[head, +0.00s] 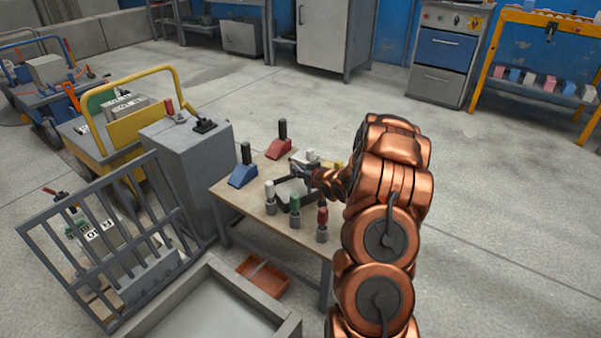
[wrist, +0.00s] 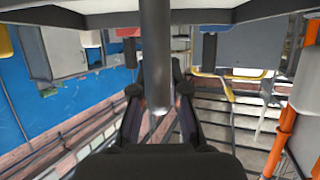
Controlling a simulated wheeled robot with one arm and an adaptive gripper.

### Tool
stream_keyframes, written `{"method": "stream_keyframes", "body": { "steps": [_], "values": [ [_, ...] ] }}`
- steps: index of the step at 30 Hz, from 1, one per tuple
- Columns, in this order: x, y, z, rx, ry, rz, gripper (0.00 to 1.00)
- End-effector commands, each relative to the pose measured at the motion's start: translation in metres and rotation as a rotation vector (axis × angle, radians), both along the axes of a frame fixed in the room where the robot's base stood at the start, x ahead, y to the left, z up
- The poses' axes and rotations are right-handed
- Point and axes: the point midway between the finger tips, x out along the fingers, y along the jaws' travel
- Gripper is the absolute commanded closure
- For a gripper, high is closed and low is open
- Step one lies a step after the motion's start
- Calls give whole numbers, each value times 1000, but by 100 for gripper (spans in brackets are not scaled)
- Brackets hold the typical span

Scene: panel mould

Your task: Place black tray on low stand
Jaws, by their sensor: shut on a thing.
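The black tray (head: 290,191), dark-rimmed with a paler inside, is at the wooden-topped table (head: 228,191) in the head view, partly hidden by my arm and small posts. I cannot tell whether it touches the tabletop. My gripper (head: 304,171) is beside the tray, its fingers small and partly covered. In the wrist view my gripper (wrist: 158,107) is shut around a grey upright post (wrist: 157,55), with a dark-edged flat piece across the top, likely the tray. I cannot single out the low stand with certainty.
Blue (head: 243,175) and red (head: 279,147) wedge blocks with black handles stand on the table. White-, green- and red-topped posts line its near side. A grey cabinet (head: 188,150) and barred rack (head: 110,250) are left. Open floor lies right of my arm.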

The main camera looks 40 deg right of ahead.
Motion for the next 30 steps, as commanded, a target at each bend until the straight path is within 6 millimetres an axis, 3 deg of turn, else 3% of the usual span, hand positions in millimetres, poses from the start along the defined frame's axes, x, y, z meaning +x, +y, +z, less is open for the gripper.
{"method": "stream_keyframes", "body": {
  "steps": [2,3,10,21,30],
  "values": [
    [0,0,1,-1,-3,-1,100],
    [0,0,-1,0,-2,0,85],
    [0,0,-1,-1,-2,0,61],
    [-1,0,2,-1,-1,0,61],
    [-39,1,21,-1,-4,-2,61]
  ]
}}
